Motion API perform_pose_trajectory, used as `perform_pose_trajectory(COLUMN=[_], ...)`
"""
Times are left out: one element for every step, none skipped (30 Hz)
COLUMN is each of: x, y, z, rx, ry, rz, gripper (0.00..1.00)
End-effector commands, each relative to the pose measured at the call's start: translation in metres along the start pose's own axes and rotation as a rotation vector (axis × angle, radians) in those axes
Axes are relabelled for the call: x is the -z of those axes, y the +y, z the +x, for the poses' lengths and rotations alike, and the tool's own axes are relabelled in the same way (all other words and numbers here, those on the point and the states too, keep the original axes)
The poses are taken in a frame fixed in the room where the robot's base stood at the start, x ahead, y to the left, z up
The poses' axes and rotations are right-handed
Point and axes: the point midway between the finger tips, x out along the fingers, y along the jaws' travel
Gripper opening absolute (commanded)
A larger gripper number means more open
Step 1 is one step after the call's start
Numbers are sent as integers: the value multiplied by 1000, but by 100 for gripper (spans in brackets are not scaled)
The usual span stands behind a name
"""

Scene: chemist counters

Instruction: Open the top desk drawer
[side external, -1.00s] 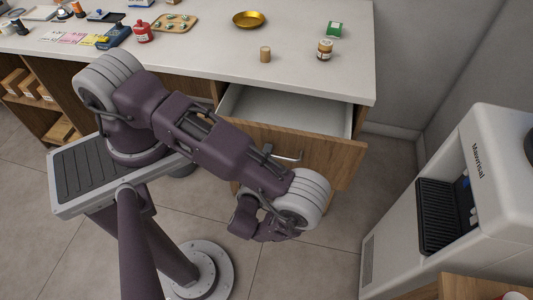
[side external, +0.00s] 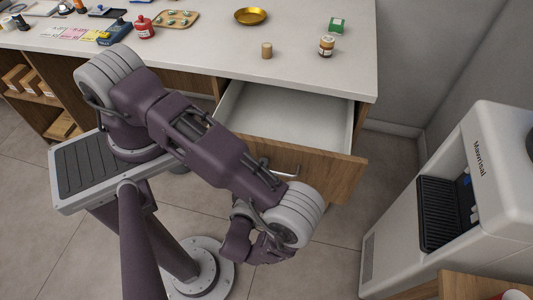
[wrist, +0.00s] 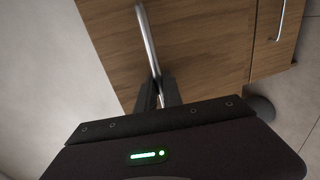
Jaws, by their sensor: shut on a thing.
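The top desk drawer (side external: 338,166) has a wooden front and a white inside, and it stands well pulled out from under the white counter in the side view. Its inside looks empty. The metal bar handle (wrist: 147,38) crosses the wooden front in the wrist view, and one end of it shows in the side view (side external: 287,174). My gripper (wrist: 158,88) is shut on the handle near its lower end in the wrist view. In the side view my wrist and forearm hide the fingers and part of the drawer front.
A second handle (wrist: 282,20) shows on a neighbouring wooden front. A white machine (side external: 490,170) stands at the right. Tiled floor lies open between.

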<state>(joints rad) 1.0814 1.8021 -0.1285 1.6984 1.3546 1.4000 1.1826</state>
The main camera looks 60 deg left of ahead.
Motion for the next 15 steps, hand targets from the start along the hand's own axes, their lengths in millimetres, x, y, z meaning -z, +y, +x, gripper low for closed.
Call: perform_pose_trajectory(x=[0,0,0,1,1,1,1,1,1,1,1,1,1,1,1], y=[-3,-5,-7,-9,-11,-13,-14,-16,-17,-19,-20,-21,-22,-23,-24], z=[-14,-22,-33,-41,-48,-58,-66,-73,-81,-88,-93,-100,-105,-110,-115], rx=[3,3,3,3,3,2,2,2,1,1,1,1,0,-1,-1], ry=[0,0,1,2,2,3,3,4,3,3,3,4,4,4,4], rz=[-1,-1,0,0,0,0,0,0,0,0,1,1,2,1,2], gripper=[0,0,0,0,0,0,0,0,0,0,0,0,0,0,0])
